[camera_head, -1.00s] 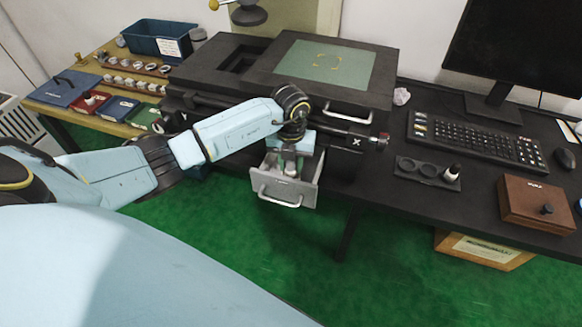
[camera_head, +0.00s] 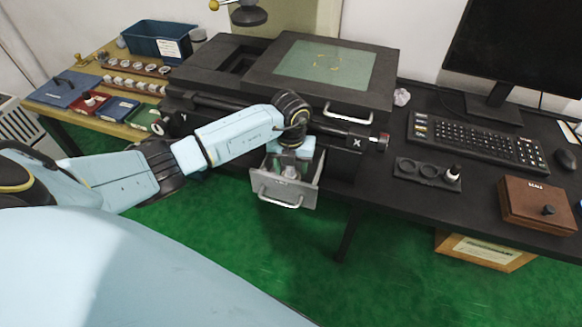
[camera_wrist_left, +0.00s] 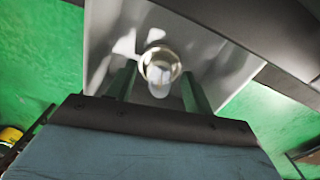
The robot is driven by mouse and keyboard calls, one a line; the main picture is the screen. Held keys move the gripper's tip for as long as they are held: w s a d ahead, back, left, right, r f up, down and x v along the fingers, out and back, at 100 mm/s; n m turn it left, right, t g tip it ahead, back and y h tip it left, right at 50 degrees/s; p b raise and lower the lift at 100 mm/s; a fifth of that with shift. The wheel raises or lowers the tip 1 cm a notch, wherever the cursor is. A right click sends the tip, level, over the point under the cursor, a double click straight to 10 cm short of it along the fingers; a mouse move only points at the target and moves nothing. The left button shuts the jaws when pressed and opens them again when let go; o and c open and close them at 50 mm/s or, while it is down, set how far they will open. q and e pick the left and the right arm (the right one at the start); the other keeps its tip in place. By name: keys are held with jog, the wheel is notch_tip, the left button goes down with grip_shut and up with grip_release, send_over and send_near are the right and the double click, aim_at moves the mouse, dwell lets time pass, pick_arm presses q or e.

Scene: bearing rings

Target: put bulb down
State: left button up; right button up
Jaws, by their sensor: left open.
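The bulb (camera_wrist_left: 160,70) is in the open drawer (camera_wrist_left: 208,58), a pale rounded thing with a metallic rim, between the fingers of my left gripper (camera_wrist_left: 156,88) in the left wrist view. The fingers are open, one on each side of it; gaps show in that view. In the head view my left gripper (camera_head: 287,166) reaches down into the drawer (camera_head: 283,190), and a pale bit of the bulb (camera_head: 291,172) shows by the fingers. Whether it rests on the drawer floor is hard to tell. My right gripper is out of view.
The drawer sticks out from under the black machine (camera_head: 240,62). A black holder with round recesses (camera_head: 428,172), a keyboard (camera_head: 478,138) and a brown box (camera_head: 537,203) are on the table to the right. Several small parts lie on the wooden table (camera_head: 88,121) at left.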

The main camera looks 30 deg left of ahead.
pick_arm(q)
notch_tip(320, 180, up, 12)
jog(key=p, duration=0.1)
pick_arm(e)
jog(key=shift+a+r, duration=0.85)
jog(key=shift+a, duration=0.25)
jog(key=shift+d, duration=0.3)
